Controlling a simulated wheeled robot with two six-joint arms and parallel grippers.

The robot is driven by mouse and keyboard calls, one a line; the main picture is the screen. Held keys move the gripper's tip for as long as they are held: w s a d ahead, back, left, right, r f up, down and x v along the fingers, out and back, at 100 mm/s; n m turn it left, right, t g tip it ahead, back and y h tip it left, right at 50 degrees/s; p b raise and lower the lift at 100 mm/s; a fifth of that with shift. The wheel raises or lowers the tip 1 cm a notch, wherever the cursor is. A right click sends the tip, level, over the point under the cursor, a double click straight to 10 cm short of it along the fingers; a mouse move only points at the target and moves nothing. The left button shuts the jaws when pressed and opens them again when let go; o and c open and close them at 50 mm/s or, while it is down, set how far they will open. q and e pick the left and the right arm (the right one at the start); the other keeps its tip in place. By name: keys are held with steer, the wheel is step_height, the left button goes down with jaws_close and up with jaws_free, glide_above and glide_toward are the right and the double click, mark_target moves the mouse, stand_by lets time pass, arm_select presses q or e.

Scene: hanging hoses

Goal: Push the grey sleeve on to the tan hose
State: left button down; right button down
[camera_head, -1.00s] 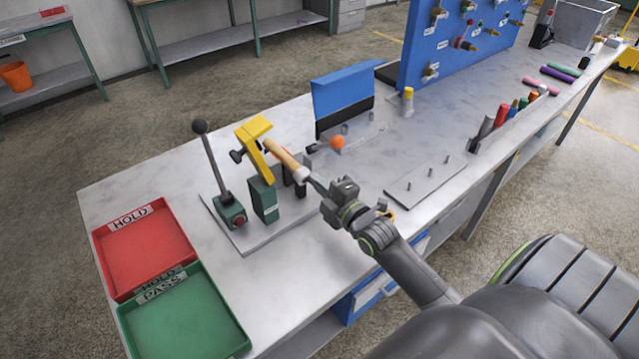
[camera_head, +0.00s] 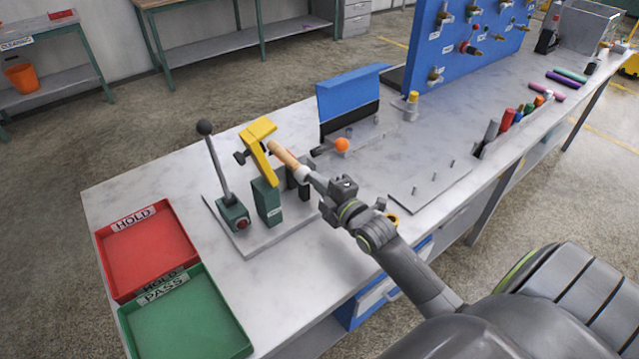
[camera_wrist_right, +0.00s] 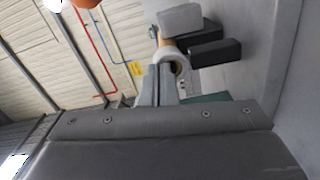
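The tan hose (camera_head: 284,155) slopes down to the right from under the yellow clamp (camera_head: 258,134) of the bench fixture. A pale grey sleeve (camera_head: 302,174) is at its lower right end; how far it covers the hose is hard to tell. My right gripper (camera_head: 312,181) reaches in from the right, its fingertips shut on the sleeve. In the right wrist view, the sleeve (camera_wrist_right: 180,60) shows as a pale curved rim beside the close-set fingers (camera_wrist_right: 156,84), with a bit of tan hose (camera_wrist_right: 164,40) beyond. My left gripper is not in view.
The fixture has a black-knobbed lever (camera_head: 215,165) and dark blocks (camera_head: 298,176) close to the hose. A red tray (camera_head: 150,268) and a green tray (camera_head: 190,320) stand at left. A blue-topped panel (camera_head: 347,98) stands behind. A pegged plate (camera_head: 432,184) lies to the right.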

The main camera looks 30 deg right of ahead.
steer(key=shift+w, duration=0.15)
stand_by(0.3)
steer(key=s+d+p, duration=0.1)
steer(key=s+p, duration=0.4)
steer(key=s, duration=1.5)
steer(key=shift+d, duration=0.2)
steer(key=shift+w, duration=0.1)
